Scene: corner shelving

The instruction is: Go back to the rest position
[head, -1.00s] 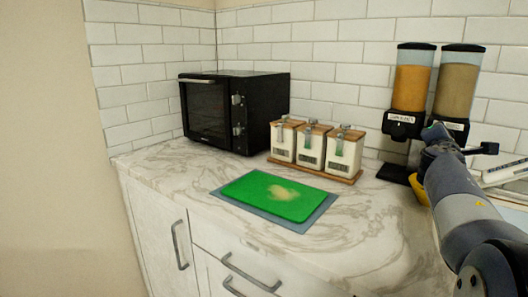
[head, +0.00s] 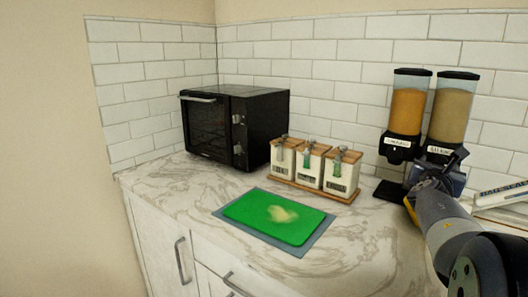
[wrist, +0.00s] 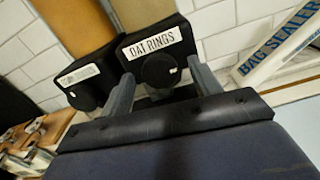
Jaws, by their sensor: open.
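My gripper (head: 452,162) is at the right of the head view, in front of two cereal dispensers. In the wrist view my gripper (wrist: 163,82) has its two grey fingers spread apart, with nothing held between them. The black knob (wrist: 160,70) of the dispenser labelled OAT RINGS (wrist: 152,42) shows between the fingers, beyond them. Whether a finger touches the dispenser cannot be told. My arm reaches in from the lower right of the head view and hides part of the counter.
The orange-filled dispenser (head: 407,110) stands beside the tan-filled one (head: 452,108). A yellow item (head: 411,211) is mostly hidden behind my arm. Three canisters (head: 311,167), a black oven (head: 235,125) and a green board (head: 275,217) stand left. A bag sealer box (wrist: 280,45) is right.

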